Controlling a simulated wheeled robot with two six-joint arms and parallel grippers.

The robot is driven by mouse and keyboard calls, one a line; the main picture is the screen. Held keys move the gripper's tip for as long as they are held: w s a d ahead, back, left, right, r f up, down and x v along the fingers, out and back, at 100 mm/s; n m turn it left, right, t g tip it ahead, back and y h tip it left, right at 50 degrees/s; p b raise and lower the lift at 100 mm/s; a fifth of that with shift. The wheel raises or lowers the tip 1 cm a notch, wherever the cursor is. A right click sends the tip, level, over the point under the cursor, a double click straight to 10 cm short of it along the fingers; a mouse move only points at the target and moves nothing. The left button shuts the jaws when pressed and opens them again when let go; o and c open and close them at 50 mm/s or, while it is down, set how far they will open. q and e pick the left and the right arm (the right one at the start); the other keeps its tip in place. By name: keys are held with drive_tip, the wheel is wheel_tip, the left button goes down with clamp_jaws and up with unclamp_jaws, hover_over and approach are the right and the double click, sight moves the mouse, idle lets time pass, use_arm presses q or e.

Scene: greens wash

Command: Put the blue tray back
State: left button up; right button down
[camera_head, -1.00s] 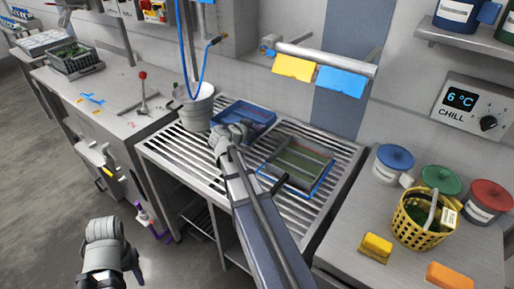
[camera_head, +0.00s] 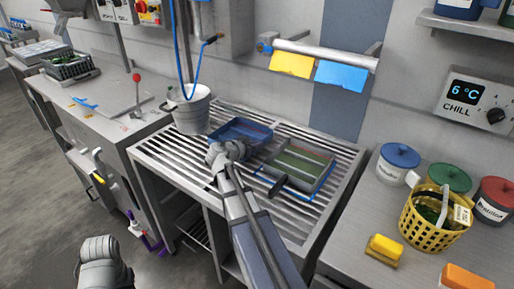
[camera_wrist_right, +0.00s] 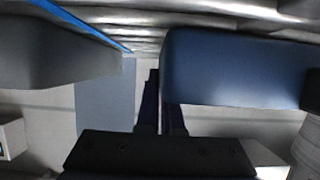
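The blue tray (camera_head: 251,128) is on the slatted drain bench (camera_head: 340,163), between the bucket and a grey tray. My right gripper (camera_head: 227,152) is at its near side, with its fingertips hidden from the head view. In the right wrist view, a blue wall (camera_wrist_right: 240,68) fills the right half. The dark fingers (camera_wrist_right: 160,100) stand close together at its edge and seem shut on the tray. My left gripper (camera_head: 100,262) shows at the bottom left, cut off by the frame, with its fingers out of sight.
The grey tray with green inside (camera_head: 302,163) lies right of the blue tray, near a blue outline on the bench. A white bucket (camera_head: 188,110) stands to the left. A yellow basket (camera_head: 428,224), lidded tubs (camera_head: 397,163) and sponges (camera_head: 384,250) occupy the right counter.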

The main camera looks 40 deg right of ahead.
drive_tip(key=shift+f, duration=0.15)
drive_tip(key=c, duration=1.1)
unclamp_jaws()
drive_tip(key=shift+a+r, duration=0.1)
drive_tip(key=shift+r, duration=0.25)
drive_tip(key=p+v, duration=0.4)
drive_tip(key=v, duration=0.6)
drive_tip(key=shift+s+a, duration=0.2)
drive_tip(key=shift+s+a+r+p, duration=0.15)
drive_tip(key=shift+a+p, duration=0.15)
drive_tip(key=shift+a, duration=0.3)
